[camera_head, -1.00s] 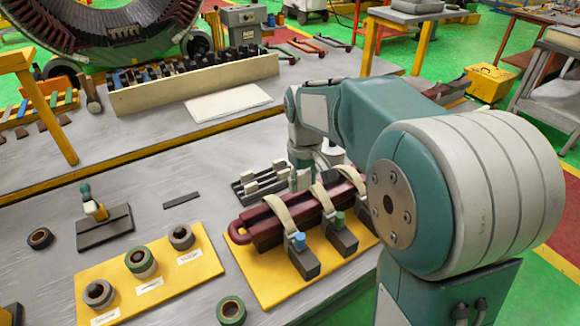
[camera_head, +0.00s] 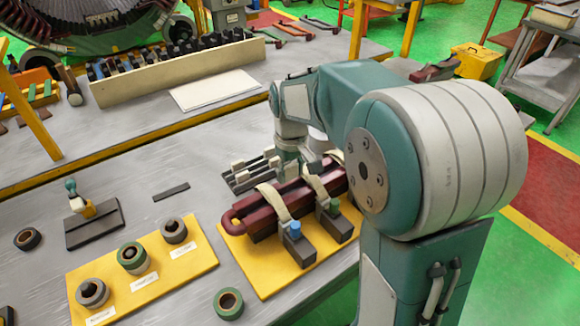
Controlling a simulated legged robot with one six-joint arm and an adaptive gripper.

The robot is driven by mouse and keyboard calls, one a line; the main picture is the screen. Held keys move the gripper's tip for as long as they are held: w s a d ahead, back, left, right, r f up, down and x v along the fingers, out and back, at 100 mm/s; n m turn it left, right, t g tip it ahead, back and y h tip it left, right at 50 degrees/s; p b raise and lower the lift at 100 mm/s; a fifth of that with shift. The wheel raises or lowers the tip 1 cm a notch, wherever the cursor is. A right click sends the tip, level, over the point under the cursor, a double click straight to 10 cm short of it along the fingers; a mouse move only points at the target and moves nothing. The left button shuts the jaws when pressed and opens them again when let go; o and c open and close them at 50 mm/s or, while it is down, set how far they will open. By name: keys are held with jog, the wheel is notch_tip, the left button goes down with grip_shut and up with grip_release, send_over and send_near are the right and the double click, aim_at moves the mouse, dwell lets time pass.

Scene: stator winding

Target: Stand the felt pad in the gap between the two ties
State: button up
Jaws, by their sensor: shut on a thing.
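The dark red coil bar (camera_head: 262,222) lies on a yellow board (camera_head: 268,278), strapped by pale ties. The near tie (camera_head: 273,203) and the middle tie (camera_head: 318,187) show clearly, each with a dark block at its foot. A further tie at the back right is mostly covered by my arm. My gripper (camera_head: 288,160) is down behind the coil bar, beside the rack. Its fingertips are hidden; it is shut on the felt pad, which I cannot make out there. The gap between the near and middle ties looks empty from here.
A dark rack with pale pieces (camera_head: 243,176) stands just left of my gripper. A yellow board with tape rolls (camera_head: 205,262), a loose green roll (camera_head: 228,303) and a dark strip (camera_head: 171,192) lie to the left. A long bin (camera_head: 160,80) stands behind.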

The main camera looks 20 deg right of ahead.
aim_at(291, 188)
jog(key=shift+f, duration=2.6)
jog(key=o, duration=0.9)
jog(key=shift+c, duration=0.2)
notch_tip(291, 188, up, 12)
jog(key=shift+w+f, duration=0.1)
